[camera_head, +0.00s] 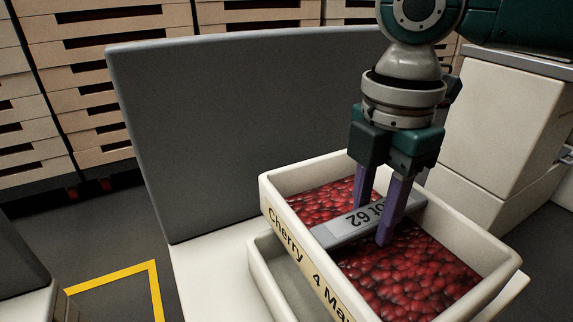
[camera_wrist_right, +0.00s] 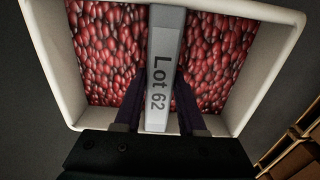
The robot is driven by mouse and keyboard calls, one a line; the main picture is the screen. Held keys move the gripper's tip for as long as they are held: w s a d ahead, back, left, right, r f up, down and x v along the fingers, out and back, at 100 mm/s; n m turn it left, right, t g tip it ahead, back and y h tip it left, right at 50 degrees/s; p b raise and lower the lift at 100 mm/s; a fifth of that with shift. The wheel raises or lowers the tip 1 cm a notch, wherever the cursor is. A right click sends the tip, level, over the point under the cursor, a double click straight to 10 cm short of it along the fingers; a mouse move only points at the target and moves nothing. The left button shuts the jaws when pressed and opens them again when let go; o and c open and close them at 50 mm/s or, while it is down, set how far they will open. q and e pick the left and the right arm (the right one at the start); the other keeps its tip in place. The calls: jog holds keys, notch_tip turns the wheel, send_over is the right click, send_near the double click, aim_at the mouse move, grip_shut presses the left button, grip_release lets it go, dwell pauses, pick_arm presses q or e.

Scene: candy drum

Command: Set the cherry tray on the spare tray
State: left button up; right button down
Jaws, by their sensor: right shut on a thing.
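The cherry tray (camera_head: 290,247) is a cream box full of dark red candies, with a label reading "Cherry" on its side. A grey bar marked "Lot 62" (camera_head: 340,228) crosses its middle. My right gripper (camera_head: 374,218) points down with its purple fingers on either side of this bar, shut on it. In the right wrist view the bar (camera_wrist_right: 165,50) runs between the fingers (camera_wrist_right: 158,88). A second cream tray (camera_head: 262,268), apparently the spare tray, lies below the cherry tray, mostly hidden by it. I cannot tell whether the two trays touch. My left gripper is not in view.
The trays are over a pale surface (camera_head: 205,275) with a tall grey panel (camera_head: 240,120) behind. Pale blocks (camera_head: 500,120) stand at the right. Stacked wooden slatted boxes (camera_head: 85,70) line the back. Yellow tape (camera_head: 115,277) marks the floor at left.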

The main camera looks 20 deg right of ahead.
aim_at(373, 211)
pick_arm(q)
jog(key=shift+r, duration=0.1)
pick_arm(e)
jog(key=shift+w, duration=0.1)
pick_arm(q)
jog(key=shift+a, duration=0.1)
pick_arm(e)
jog(key=shift+c, duration=2.4)
grip_release()
jog(key=shift+r, duration=0.1)
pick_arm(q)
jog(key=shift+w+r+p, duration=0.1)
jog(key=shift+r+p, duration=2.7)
pick_arm(e)
notch_tip(373, 211, up, 12)
